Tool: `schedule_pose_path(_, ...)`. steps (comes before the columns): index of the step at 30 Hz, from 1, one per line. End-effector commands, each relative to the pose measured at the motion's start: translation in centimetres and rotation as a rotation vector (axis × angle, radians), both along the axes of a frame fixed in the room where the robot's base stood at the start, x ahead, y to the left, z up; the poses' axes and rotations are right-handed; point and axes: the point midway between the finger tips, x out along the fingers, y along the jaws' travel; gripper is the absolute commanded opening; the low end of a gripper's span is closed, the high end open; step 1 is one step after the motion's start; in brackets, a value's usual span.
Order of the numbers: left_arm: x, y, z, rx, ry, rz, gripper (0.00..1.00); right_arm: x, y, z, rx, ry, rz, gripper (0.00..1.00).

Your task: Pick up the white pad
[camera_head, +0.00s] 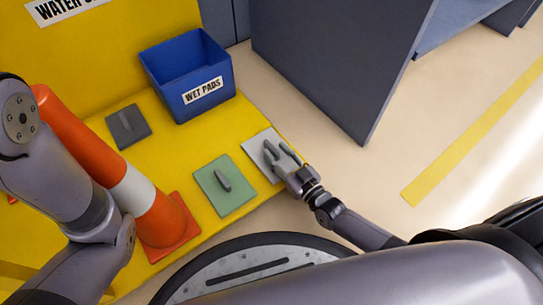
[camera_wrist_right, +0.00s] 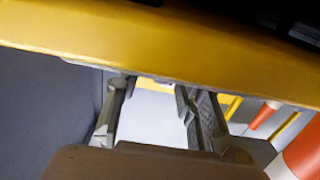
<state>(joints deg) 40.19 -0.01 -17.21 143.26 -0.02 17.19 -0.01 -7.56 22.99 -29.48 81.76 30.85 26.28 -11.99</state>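The white pad (camera_head: 258,143) lies flat on the yellow bench top near its right edge in the head view. My right gripper (camera_head: 280,152) is over this pad, its two fingers spread apart and pointing toward it. The gripper covers part of the pad, and I cannot tell whether it touches the pad or its handle. In the right wrist view the fingers (camera_wrist_right: 153,100) are apart with a clear gap, and a pale area shows between them. My left arm comes in at the left, but its gripper is out of view.
A green pad (camera_head: 212,198) with a grey handle lies left of the white one. A dark grey pad (camera_head: 122,133) lies farther back, beside the blue "WET PADS" bin (camera_head: 175,65). An orange cone (camera_head: 80,135) is by my left arm. A dark panel (camera_head: 335,60) stands behind right.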

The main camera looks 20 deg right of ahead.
Motion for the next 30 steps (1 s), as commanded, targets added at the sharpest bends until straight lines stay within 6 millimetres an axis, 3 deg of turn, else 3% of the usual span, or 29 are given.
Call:
schedule_pose_path(4,0.0,0.0,-1.3,0.001,0.0,0.0,0.61,1.6,0.6,-0.2,0.002,-0.002,-0.001,0.35)
schedule_pose_path(12,0.0,0.0,-1.2,0.001,0.0,0.0,0.61,1.8,0.7,0.0,0.0,0.001,0.0,0.35)
schedule_pose_path(27,0.0,0.0,-1.2,0.0,0.001,0.0,0.61,1.8,0.7,0.0,0.001,0.001,0.0,0.02)
schedule_pose_path(30,0.0,0.0,-1.2,0.0,0.001,0.0,0.61,1.8,0.7,0.0,0.0,0.001,0.0,0.0)
